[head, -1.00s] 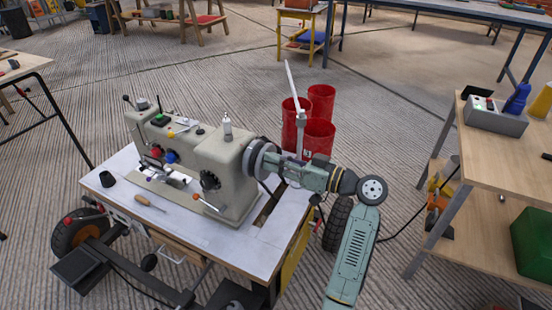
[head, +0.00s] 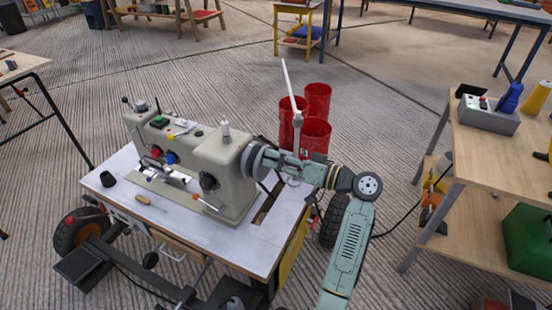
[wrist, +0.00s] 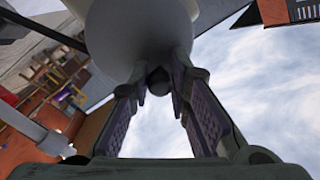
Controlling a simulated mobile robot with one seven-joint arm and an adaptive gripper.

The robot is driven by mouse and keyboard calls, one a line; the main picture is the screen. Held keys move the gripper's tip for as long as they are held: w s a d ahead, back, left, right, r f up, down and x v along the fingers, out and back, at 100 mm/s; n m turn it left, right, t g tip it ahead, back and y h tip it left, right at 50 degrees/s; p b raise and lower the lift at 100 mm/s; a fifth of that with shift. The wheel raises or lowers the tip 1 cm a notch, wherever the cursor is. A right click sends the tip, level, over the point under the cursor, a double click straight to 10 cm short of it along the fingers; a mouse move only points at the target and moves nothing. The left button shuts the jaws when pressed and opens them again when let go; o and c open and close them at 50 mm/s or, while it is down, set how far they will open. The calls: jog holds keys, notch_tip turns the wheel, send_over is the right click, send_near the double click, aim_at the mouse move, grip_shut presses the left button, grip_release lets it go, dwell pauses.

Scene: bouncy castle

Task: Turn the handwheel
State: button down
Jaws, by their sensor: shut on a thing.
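A beige sewing machine (head: 222,165) stands on a white-topped table. Its round grey handwheel (head: 255,160) is on the machine's right end. My gripper (head: 271,159) reaches it from the right, with my green arm behind. The exact contact is partly hidden by the fingers.
The white table (head: 120,195) carries a small dark cup (head: 107,179) and a wooden-handled tool (head: 150,203). Red bins (head: 318,98) stand on the floor behind my arm. A wooden shelf unit (head: 500,150) is at the right, with open floor between.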

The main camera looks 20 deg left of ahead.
jog(key=c, duration=1.5)
grip_release()
jog(key=d, duration=0.4)
jog(key=s+d, duration=0.1)
jog(key=d, duration=0.3)
jog(key=s+d, duration=0.1)
jog(key=d, duration=0.2)
jog(key=shift+s+d, duration=0.15)
jog(key=shift+d, duration=0.25)
